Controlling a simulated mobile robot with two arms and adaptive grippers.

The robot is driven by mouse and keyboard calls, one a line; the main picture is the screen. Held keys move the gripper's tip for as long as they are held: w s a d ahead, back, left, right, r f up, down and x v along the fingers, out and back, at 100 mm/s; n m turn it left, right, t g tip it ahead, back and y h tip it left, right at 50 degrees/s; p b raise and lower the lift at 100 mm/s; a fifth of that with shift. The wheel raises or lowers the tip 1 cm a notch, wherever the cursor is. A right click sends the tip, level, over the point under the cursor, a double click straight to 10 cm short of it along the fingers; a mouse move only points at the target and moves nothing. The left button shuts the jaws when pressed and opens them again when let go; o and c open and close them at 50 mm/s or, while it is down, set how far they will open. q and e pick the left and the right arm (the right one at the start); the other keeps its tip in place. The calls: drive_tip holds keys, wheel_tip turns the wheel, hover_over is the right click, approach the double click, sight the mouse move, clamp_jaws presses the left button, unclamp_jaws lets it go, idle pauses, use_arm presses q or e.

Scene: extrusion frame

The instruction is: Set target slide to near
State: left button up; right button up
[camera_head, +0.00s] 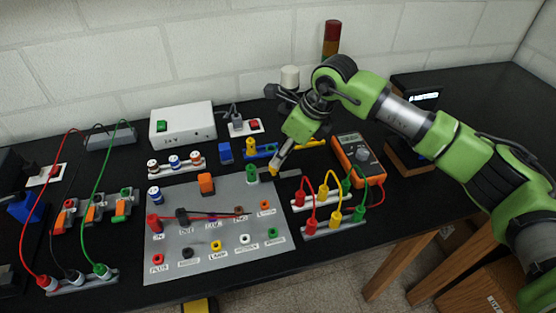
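I cannot tell for certain which part is the target slide, as no readable label names it. Several small units with orange parts, the nearest pale-bodied one (122,205), stand in a row at the left. An orange block (206,184) stands on the grey labelled panel (205,235) in the middle. My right arm comes in from the right, and its narrow end (275,168) points down near the panel's back right corner, by a green post (252,174). Its fingers are too small and overlapped to tell their opening. My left gripper is not in view.
A white box with a green switch (183,125) stands at the back. An orange meter (358,156) and red, yellow and green cables (332,203) are right of the panel. Looped cables (75,240) stand at the left.

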drive_tip(key=v, duration=0.6)
drive_tip(key=shift+r, duration=0.3)
drive_tip(key=shift+s+d, duration=0.1)
drive_tip(key=shift+s, duration=0.05)
